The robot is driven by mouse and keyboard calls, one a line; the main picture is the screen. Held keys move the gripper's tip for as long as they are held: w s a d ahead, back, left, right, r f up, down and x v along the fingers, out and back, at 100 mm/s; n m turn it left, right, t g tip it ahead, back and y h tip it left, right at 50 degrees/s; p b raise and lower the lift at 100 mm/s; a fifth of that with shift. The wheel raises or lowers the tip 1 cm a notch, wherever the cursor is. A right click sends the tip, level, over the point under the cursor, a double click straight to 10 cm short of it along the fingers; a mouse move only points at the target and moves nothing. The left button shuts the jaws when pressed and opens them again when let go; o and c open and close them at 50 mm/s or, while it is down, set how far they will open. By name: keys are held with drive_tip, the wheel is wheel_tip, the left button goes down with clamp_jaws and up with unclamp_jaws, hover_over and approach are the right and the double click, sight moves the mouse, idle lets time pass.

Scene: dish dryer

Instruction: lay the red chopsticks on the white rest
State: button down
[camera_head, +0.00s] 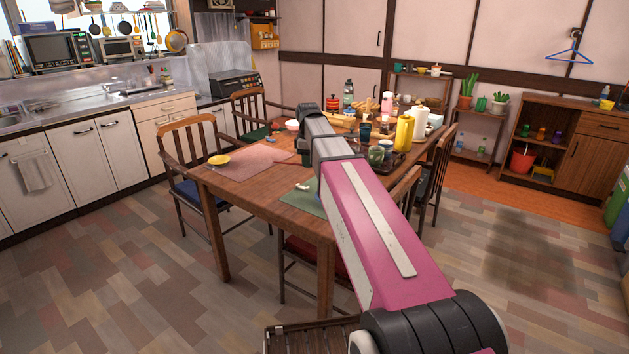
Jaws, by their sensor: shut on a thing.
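My arm reaches from the lower right up over the wooden table, and its far end hides my gripper and whatever is below it. I cannot make out the red chopsticks; they are hidden or too small to tell. A small white object (303,187), possibly the white rest, lies on the green placemat (296,200) at the near side of the table (232,187). The arm covers the right part of that mat.
A yellow bowl (219,160) sits by the pink placemat (257,157) on the left. Chairs stand around the table. The left front of the tabletop is bare.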

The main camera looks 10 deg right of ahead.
drive_tip(key=w+a+r+n, duration=0.2)
drive_tip(key=w+a+n, duration=0.4)
drive_tip(key=w+n, duration=0.65)
drive_tip(key=shift+n, duration=0.55)
drive_tip(key=d+f, duration=0.2)
drive_tip(key=d, duration=0.1)
drive_tip(key=s+d+f, duration=0.1)
drive_tip(key=d+f, duration=0.1)
drive_tip(key=d, duration=0.2)
drive_tip(key=s+d+f, duration=0.1)
drive_tip(key=d+f, duration=0.2)
drive_tip(key=d, duration=0.1)
drive_tip(key=shift+s, duration=0.25)
drive_tip(key=shift+f, duration=1.9)
drive_tip(key=shift+f, duration=0.65)
drive_tip(key=c, duration=1)
unclamp_jaws()
drive_tip(key=shift+c, duration=0.2)
drive_tip(key=shift+r, duration=0.1)
